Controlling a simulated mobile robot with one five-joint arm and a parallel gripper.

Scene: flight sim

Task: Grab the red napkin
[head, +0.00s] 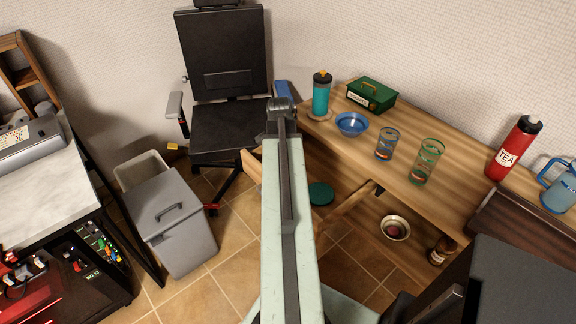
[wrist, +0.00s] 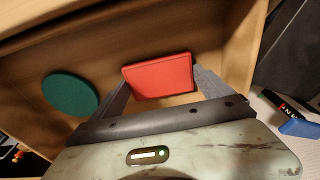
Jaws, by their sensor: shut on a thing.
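The red napkin (wrist: 158,76) is a flat red rectangle in the wrist view, set between the two grey fingers of my gripper (wrist: 160,82). The fingers touch its left and right sides and are shut on it. Behind it is the inside of a wooden drawer (wrist: 50,45); I cannot tell whether the napkin touches the drawer floor. In the head view my arm reaches forward and hides the napkin and the fingertips.
A green disc (wrist: 70,94) lies in the drawer left of the napkin; it also shows in the head view (head: 321,193). A wooden desk (head: 455,195) holds a blue bowl (head: 352,124), glasses and bottles. A black chair (head: 228,125) and grey bin (head: 175,225) stand left.

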